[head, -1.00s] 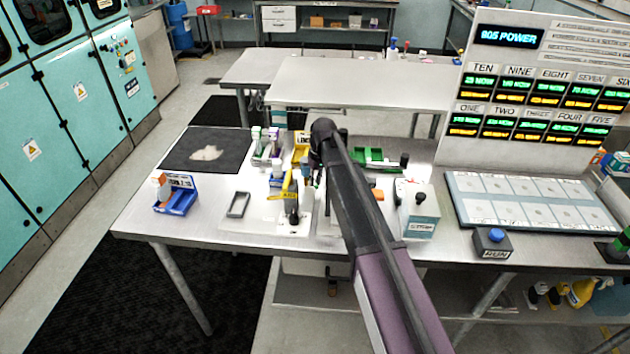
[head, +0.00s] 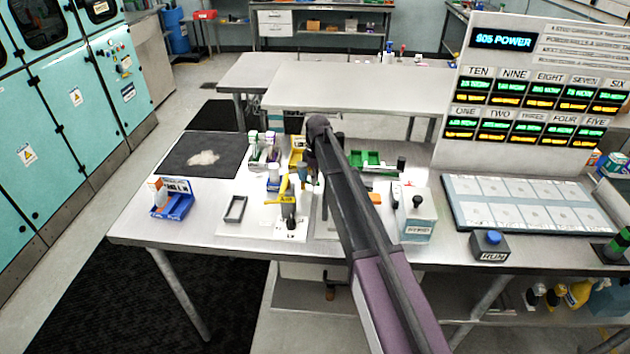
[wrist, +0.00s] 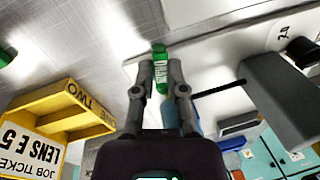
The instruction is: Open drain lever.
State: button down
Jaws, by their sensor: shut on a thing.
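A small green handle with vertical lettering that looks like "DRAIN" (wrist: 160,68) shows in the wrist view, between the fingertips of my gripper (wrist: 161,78). The fingers are shut on it from both sides. A light-coloured bench fixture with a dark rod and a grey block (wrist: 285,98) lies to the right. In the head view my arm covers the handle, and the fingertips cannot be made out clearly. How far the lever is turned cannot be told.
A yellow job-ticket box (wrist: 65,115) stands close to the left of my gripper in the wrist view. In the head view a blue bin (head: 172,207), a small grey tray (head: 235,209) and a white-and-grey box (head: 414,218) stand on the metal bench (head: 135,225).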

jog(key=shift+n, duration=0.5)
jog(key=shift+w, duration=0.1)
jog(key=c, duration=0.7)
grip_release()
jog(key=shift+m, duration=0.4)
